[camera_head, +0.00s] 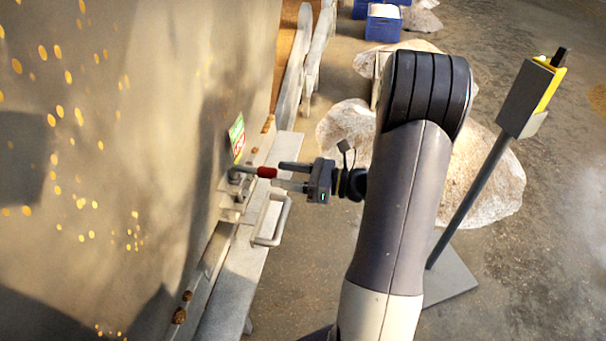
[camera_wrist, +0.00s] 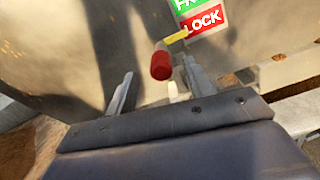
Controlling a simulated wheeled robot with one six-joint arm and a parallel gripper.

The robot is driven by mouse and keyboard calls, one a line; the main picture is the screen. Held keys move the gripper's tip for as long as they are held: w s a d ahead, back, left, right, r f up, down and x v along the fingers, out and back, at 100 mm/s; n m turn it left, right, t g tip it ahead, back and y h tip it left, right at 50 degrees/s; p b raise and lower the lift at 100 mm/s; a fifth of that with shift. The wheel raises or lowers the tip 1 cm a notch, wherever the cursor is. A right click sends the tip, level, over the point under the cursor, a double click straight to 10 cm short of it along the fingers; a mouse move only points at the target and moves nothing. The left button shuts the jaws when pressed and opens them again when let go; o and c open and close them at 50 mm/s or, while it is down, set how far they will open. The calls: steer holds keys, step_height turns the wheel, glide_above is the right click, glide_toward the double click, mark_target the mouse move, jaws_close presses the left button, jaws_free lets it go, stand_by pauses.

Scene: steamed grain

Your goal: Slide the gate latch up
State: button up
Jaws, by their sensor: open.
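The gate latch has a grey bent rod with a red grip (camera_head: 266,172) on its end, set on the gate's edge. In the wrist view the red grip (camera_wrist: 161,66) shows between my two fingers, closer to the right one. A yellow pointer (camera_wrist: 176,37) sits behind it, beside the green and red sign (camera_wrist: 203,18), close to the word LOCK. My gripper (camera_head: 281,176) is open, its fingers reaching left toward the red grip. In the wrist view my gripper (camera_wrist: 160,88) shows a gap around the grip. I cannot tell whether a finger touches it.
A pale D-shaped handle (camera_head: 273,222) stands just below my gripper on the gate's rail. The large tan panel (camera_head: 110,150) fills the left. Pale rocks (camera_head: 480,175), a grey post with a yellow box (camera_head: 548,85) and a blue crate (camera_head: 383,27) stand to the right and back.

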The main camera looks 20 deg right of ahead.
mark_target(267, 172)
steer(key=shift+p+x, duration=0.4)
steer(key=shift+x, duration=2.5)
steer(key=shift+c, duration=0.4)
jaws_close()
steer(key=shift+r+p, duration=1.85)
steer(key=shift+r, duration=0.5)
steer(key=shift+o, duration=0.4)
jaws_free()
steer(key=shift+f, duration=0.15)
